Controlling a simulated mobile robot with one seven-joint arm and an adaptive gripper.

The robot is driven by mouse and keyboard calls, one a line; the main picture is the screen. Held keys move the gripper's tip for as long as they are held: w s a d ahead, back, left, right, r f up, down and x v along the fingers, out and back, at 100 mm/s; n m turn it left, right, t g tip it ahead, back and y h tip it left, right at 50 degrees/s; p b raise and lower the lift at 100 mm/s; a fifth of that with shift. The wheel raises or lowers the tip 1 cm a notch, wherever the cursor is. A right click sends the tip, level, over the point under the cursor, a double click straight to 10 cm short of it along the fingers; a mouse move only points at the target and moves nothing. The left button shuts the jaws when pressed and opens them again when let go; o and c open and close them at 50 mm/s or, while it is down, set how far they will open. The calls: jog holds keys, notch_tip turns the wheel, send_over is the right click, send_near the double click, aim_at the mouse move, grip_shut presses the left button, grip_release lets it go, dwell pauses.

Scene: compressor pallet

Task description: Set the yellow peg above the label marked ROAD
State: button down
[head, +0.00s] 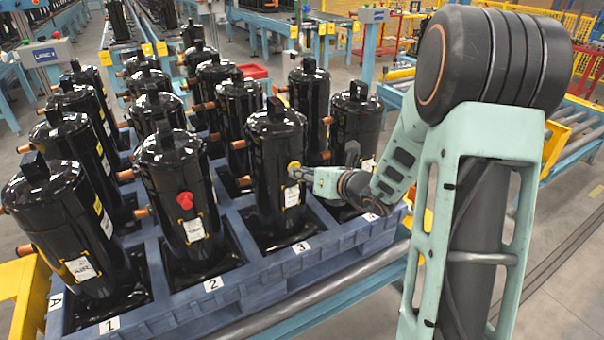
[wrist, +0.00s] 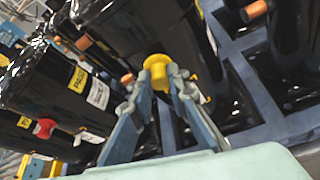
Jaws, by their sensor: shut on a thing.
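The yellow peg (head: 294,168) is at the front of the black compressor (head: 277,160) in column 3, just above that compressor's white label (head: 292,196). The label's text is too small to read. My gripper (head: 306,174) comes in from the right and is shut on the peg. In the wrist view, the peg (wrist: 157,72) sits between both fingertips (wrist: 159,88), its round head facing the black body. I cannot tell whether it touches the surface.
A red peg (head: 185,200) sits above the label (head: 194,230) on the column 2 compressor. The column 1 label (head: 81,268) seems to read AIR. Black compressors stand close together in the blue pallet (head: 240,287), copper stubs sticking out between them.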

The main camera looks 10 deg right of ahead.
jog(key=shift+w+a, duration=0.2)
jog(key=shift+w, duration=0.45)
dwell(0.4)
jog(key=c, duration=1.8)
grip_release()
jog(key=shift+o, duration=0.2)
